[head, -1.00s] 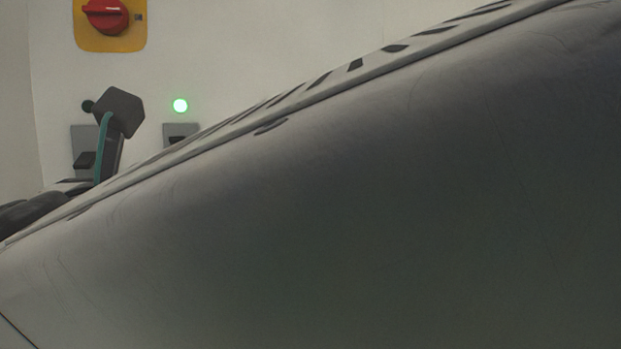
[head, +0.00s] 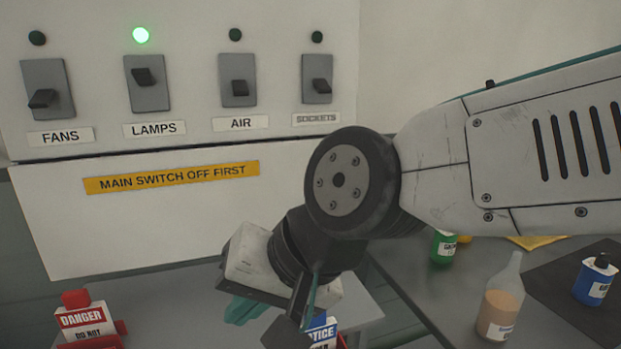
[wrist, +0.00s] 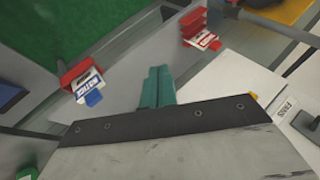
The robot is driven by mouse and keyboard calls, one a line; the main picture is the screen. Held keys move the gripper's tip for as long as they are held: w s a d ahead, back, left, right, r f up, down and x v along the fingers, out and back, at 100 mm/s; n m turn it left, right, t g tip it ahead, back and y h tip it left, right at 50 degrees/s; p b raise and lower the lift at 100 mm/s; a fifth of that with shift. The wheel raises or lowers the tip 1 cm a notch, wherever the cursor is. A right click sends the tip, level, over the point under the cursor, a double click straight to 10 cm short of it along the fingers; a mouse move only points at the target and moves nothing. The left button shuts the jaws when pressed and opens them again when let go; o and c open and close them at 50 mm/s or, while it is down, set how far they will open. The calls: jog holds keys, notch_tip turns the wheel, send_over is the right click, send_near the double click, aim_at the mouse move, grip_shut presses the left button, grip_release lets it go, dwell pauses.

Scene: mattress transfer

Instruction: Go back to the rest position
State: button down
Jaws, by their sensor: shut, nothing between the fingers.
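My gripper shows in the head view (head: 245,308) as teal fingers below my bent wrist, low in front of the switch panel. In the wrist view its teal fingers (wrist: 157,88) lie together, shut with nothing between them. They point over a grey surface and touch no object that I can see. My arm comes in from the right in the head view and hides part of the bench and the panel's lower right.
The switch panel (head: 300,185) has a lit green lamp (head: 141,35) above LAMPS; the other lamps are dark. A red DANGER block (head: 88,322) stands lower left, a blue NOTICE block (head: 322,332) beneath my wrist. Bottles, including a peach-filled one (head: 500,305), stand at right.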

jog(key=s+d+f+h, duration=0.1)
jog(key=d+h, duration=0.1)
jog(key=d, duration=0.9)
jog(key=s+d+f+m+h, duration=0.1)
jog(key=d+f+h, duration=0.1)
jog(key=d, duration=0.9)
jog(key=s+d+f+m+g+h, duration=0.1)
jog(key=s+d+f+h, duration=0.1)
jog(key=d, duration=1)
jog(key=shift+h, duration=0.6)
